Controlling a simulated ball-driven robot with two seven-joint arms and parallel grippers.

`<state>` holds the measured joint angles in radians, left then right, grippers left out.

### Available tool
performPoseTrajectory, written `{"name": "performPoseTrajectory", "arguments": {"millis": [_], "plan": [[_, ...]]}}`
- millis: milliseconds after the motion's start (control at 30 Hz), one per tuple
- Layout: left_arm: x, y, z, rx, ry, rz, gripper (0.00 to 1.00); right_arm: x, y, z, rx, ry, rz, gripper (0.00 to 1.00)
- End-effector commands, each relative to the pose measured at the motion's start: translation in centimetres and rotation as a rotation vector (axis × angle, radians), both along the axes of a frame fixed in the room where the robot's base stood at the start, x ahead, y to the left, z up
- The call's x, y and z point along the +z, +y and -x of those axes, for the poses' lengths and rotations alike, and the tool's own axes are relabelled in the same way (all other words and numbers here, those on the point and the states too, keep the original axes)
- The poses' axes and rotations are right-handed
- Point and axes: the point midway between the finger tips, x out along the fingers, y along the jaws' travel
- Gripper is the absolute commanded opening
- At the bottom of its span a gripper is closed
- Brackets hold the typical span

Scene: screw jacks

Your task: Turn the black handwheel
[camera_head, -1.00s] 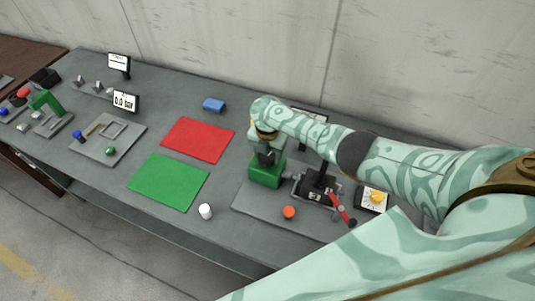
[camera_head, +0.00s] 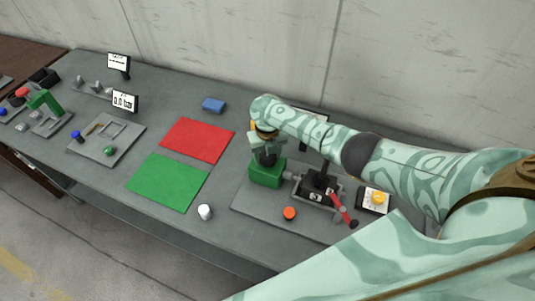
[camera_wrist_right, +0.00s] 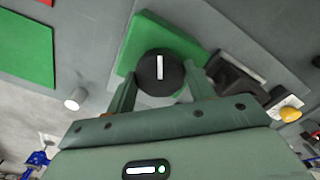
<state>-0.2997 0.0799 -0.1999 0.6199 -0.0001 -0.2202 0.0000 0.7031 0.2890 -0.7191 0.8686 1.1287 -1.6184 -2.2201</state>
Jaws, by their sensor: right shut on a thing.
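The black handwheel (camera_wrist_right: 160,72) sits on top of a green block and has a white bar mark across its top. In the head view the green block (camera_head: 266,174) stands on a grey base plate, and my gripper largely covers the wheel. My right gripper (camera_wrist_right: 163,88) reaches down from above, with one finger on each side of the wheel, and is shut on it. It also shows in the head view (camera_head: 264,152), just above the green block. My left gripper is not in view.
Right of the block are a clamp device with a red lever (camera_head: 342,210), an orange button (camera_head: 289,213) and a yellow knob (camera_head: 378,198). A wall stands behind the table.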

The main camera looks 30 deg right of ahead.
Motion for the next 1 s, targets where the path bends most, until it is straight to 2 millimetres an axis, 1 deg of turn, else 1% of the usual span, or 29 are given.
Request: {"name": "performPoseTrajectory", "arguments": {"millis": [200,567,600,667,900,1000], "plan": [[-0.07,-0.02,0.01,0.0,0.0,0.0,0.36,0.08,0.07,-0.09,0.031,-0.002,-0.003,0.3],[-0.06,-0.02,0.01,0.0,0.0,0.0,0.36,0.09,0.06,-0.08,0.033,-0.002,-0.003,0.3],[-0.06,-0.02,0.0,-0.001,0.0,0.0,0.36,0.09,0.06,-0.08,0.033,-0.002,-0.002,0.59],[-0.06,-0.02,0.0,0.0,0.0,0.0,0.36,0.08,0.05,-0.07,0.033,-0.002,-0.002,0.75],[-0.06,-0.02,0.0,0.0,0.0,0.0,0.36,0.04,0.03,-0.02,0.033,-0.001,-0.001,0.75],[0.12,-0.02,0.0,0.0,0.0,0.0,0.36,0.4,0.02,-0.03,0.034,-0.001,-0.001,0.75]]}}
